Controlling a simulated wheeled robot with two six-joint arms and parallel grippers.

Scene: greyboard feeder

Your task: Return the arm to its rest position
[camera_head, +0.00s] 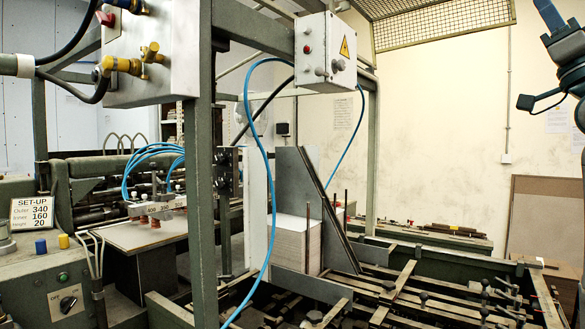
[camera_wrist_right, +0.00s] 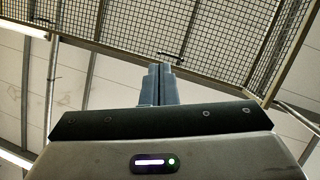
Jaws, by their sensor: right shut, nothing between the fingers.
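My right gripper (camera_wrist_right: 160,70) shows in the right wrist view, with its two grey-blue fingers together and nothing between them. It points up toward a wire mesh panel and the ceiling, clear of any object. In the head view, part of my right arm (camera_head: 568,45) is raised at the upper right edge, in front of the pale wall. The gripper end of that arm cannot be made out there. My left gripper is in neither view.
A stack of greyboard (camera_head: 292,245) stands in the feeder among upright guides. A green frame post (camera_head: 201,190) and a grey control box (camera_head: 326,52) with blue hoses stand in front. A mesh guard (camera_head: 445,25) hangs at the upper right. Open wall space lies left of my arm.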

